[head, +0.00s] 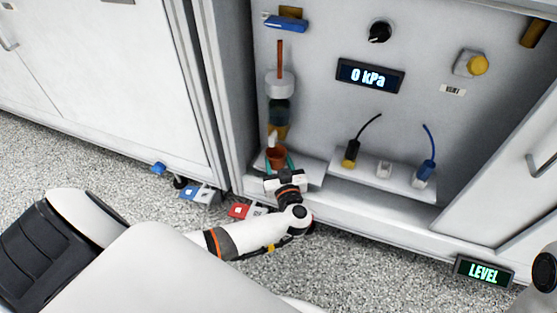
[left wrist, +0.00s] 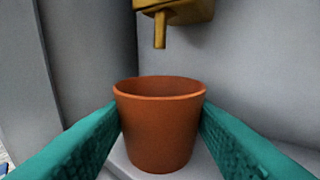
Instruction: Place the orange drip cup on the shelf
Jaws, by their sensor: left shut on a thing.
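The orange drip cup (head: 277,156) is upright at the small white shelf (head: 310,170) on the left of the cabinet. In the left wrist view the cup (left wrist: 160,125) stands between two teal fingers, below a brass spout (left wrist: 160,30). My left gripper (head: 278,162) is shut on the cup from the front. The cup's base is close over or on the white shelf surface (left wrist: 125,160); I cannot tell whether it touches. My right gripper is not in view.
A second shelf (head: 400,188) to the right holds a black-corded plug (head: 350,155) and a blue-corded plug (head: 425,165).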

